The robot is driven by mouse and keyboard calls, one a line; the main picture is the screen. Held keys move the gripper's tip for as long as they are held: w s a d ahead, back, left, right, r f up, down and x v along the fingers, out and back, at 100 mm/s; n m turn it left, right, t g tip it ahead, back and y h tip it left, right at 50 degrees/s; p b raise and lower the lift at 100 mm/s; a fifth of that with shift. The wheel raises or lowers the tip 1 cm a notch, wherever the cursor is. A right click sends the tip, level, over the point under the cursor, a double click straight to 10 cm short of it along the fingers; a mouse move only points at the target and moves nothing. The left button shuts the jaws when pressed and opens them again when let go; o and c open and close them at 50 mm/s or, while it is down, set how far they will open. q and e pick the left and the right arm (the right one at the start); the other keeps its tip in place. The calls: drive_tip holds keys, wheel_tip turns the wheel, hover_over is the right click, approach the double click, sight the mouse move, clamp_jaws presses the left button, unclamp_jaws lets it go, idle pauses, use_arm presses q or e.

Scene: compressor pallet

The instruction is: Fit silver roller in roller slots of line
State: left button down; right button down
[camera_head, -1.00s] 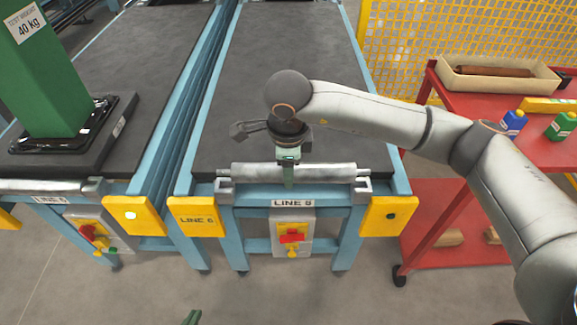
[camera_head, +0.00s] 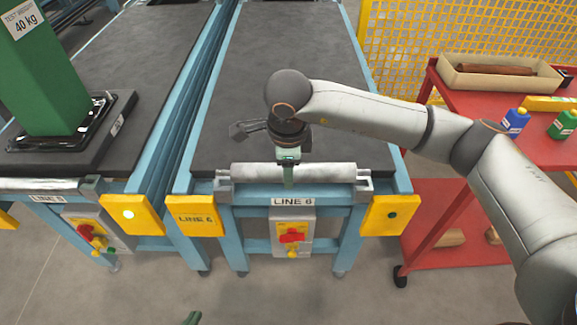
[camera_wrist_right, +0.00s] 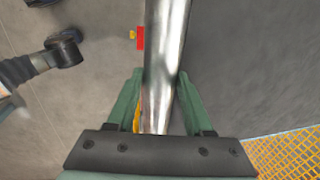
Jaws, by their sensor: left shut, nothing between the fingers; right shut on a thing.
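The silver roller (camera_head: 325,172) lies crosswise at the near end of the line marked LINE 6 (camera_head: 293,201). It spans between the left end bracket (camera_head: 222,188) and the right end bracket (camera_head: 363,185). I cannot tell whether its ends sit down in the slots or just above them. My right gripper (camera_head: 288,175) comes down from above and is shut on the roller's middle. In the right wrist view the roller (camera_wrist_right: 165,60) runs between the two green fingers. Only a green tip of my left gripper (camera_head: 192,317) shows at the bottom edge; it is shut and empty.
A green test weight (camera_head: 55,85) stands on the neighbouring line at left. A red cart (camera_head: 540,155) with bottles and a yellow mesh fence (camera_head: 460,40) are at right.

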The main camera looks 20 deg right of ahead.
drive_tip(key=shift+f+b, duration=1.75)
drive_tip(key=shift+f, duration=0.25)
drive_tip(key=shift+f, duration=0.3)
drive_tip(key=shift+f+b, duration=0.2)
drive_tip(key=shift+b, duration=0.25)
drive_tip(key=shift+c, duration=1)
unclamp_jaws()
drive_tip(key=shift+f, duration=0.1)
